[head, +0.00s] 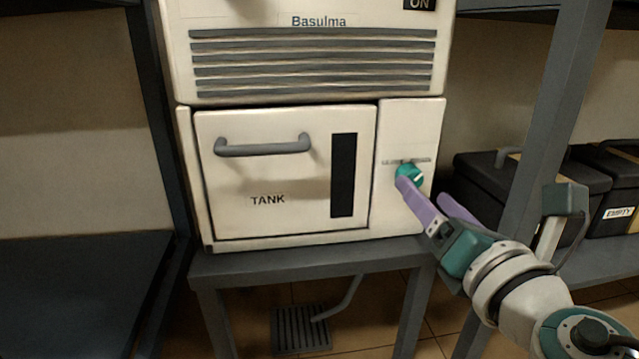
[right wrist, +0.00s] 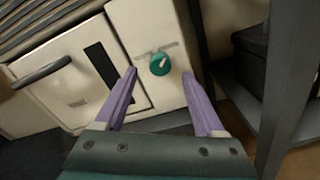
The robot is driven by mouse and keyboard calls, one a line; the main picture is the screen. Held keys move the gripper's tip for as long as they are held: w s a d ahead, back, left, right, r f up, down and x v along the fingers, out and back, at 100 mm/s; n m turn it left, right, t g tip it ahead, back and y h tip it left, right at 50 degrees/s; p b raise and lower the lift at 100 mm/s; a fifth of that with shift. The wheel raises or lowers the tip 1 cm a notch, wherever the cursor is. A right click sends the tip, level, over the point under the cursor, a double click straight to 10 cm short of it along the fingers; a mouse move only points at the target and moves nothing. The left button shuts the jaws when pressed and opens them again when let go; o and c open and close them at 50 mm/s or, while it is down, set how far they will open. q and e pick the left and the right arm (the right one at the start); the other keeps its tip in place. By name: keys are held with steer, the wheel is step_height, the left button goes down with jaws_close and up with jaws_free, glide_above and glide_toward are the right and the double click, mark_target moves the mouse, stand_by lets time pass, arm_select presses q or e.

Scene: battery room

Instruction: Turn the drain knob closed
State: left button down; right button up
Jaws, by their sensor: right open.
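The drain knob (head: 411,174) is a round teal knob with a white pointer mark, on the white panel right of the tank door. A small printed scale sits just above it. In the head view a finger of my right gripper (head: 422,190) overlaps its lower left edge. In the right wrist view the knob (right wrist: 159,64) lies ahead of and between the two purple fingers of my open right gripper (right wrist: 162,78), with nothing held between them. I cannot tell whether a finger touches the knob. My left gripper is not in view.
The white tank door (head: 285,175) has a grey handle (head: 262,146). The unit stands on a grey table (head: 310,262). A dark shelf post (head: 560,90) rises on the right, with black boxes (head: 525,185) behind it.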

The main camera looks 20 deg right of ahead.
mark_target(414, 181)
steer(key=shift+b+x, duration=0.4)
steer(key=shift+x, duration=1.5)
steer(key=shift+c, duration=0.2)
jaws_close()
